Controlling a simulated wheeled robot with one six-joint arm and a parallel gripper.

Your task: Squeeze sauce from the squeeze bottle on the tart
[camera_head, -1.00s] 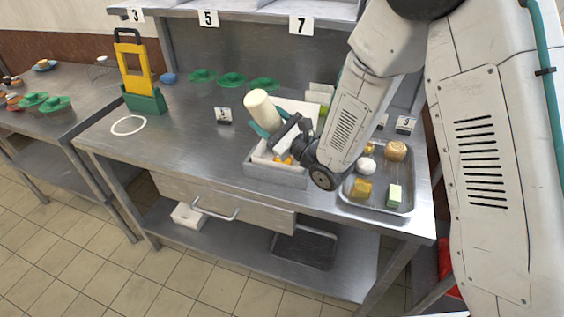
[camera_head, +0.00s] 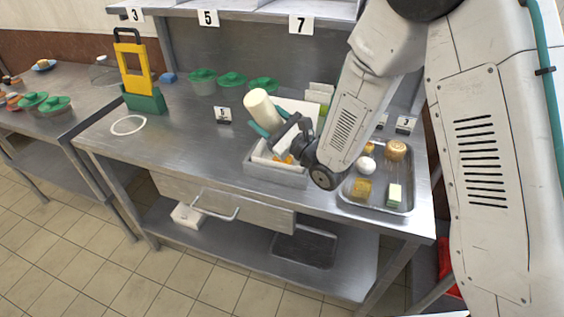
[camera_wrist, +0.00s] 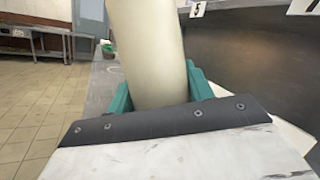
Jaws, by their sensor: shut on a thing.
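A cream-coloured cylinder, which looks like the squeeze bottle (camera_head: 260,106), is held tilted above the pale box in the head view. It also fills the upper middle of the wrist view (camera_wrist: 148,50). My gripper (camera_head: 270,128) is shut on it, with teal fingers on either side of its lower part. The bottle's nozzle is not visible in either view. I cannot tell for sure which item is the tart; a round golden-brown piece (camera_head: 396,149) lies at the back right of the metal tray (camera_head: 408,207).
The pale box (camera_head: 262,171) stands under my gripper. A yellow-green stand (camera_head: 145,100) and green-lidded containers (camera_head: 232,80) are behind. The left counter front is mostly clear.

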